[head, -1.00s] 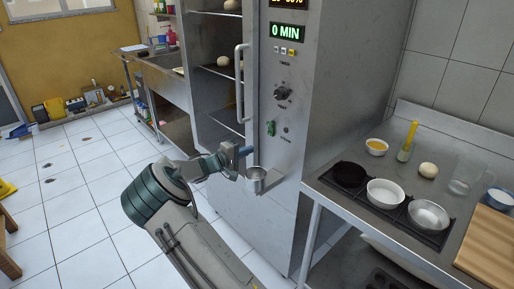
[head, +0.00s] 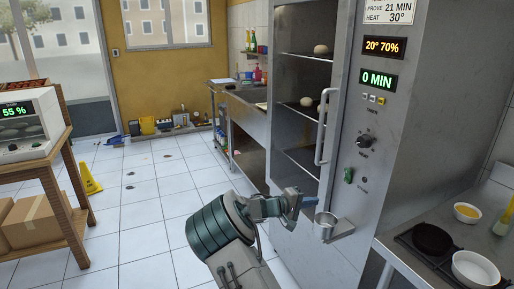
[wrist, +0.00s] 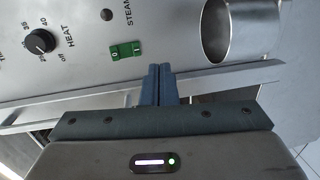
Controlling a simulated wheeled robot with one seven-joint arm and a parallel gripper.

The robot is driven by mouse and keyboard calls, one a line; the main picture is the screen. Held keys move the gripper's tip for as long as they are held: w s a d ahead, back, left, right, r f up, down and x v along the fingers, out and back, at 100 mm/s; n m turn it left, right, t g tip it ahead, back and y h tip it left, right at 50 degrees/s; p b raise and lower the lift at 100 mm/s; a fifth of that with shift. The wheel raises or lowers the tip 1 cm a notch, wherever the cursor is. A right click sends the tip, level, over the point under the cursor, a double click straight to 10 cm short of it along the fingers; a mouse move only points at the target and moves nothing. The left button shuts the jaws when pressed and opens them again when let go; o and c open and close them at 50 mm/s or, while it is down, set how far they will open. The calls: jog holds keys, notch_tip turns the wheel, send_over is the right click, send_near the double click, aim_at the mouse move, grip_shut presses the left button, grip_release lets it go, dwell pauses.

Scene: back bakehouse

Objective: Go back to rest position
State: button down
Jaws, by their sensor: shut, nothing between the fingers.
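My gripper (head: 309,202) is in front of the steel proving cabinet (head: 392,110), low on its control panel. In the wrist view its two blue fingers (wrist: 158,85) are together with nothing between them. A small steel cup (head: 325,226) sits on a bracket just to the right of the gripper; it also shows in the wrist view (wrist: 232,35). A green switch (head: 348,175) and a black knob (head: 364,141) are on the panel above; the switch shows close to the fingers in the wrist view (wrist: 125,51). Whether the fingertips touch the panel cannot be told.
The cabinet's handle (head: 327,127) stands out beside the shelves, where dough balls lie. A steel counter (head: 400,275) with pans is at the right. A wooden stand (head: 58,185) and a yellow floor sign (head: 89,178) are at the left.

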jog(key=s+d+r+m+g+y+p, duration=0.1)
jog(key=s+d+m+g+y, duration=0.15)
jog(key=s, duration=0.45)
jog(key=s+d+r+m+g+y, duration=0.1)
jog(key=s+r+g+y, duration=0.1)
jog(key=s+y, duration=0.35)
jog(key=s+a+r+y, duration=0.2)
jog(key=s+a, duration=0.2)
jog(key=s, duration=0.5)
jog(key=s+a+r+t+y+p, duration=0.1)
jog(key=s+a+r+y, duration=0.2)
jog(key=s, duration=0.6)
jog(key=s+a+r+t+y, duration=0.1)
jog(key=s+a+r+y, duration=0.1)
jog(key=s+a, duration=0.5)
jog(key=shift+s+r+y+p, duration=0.2)
jog(key=shift+s+y+p, duration=0.15)
jog(key=shift+s, duration=0.65)
jog(key=shift+d+t, duration=0.2)
jog(key=shift+t, duration=0.05)
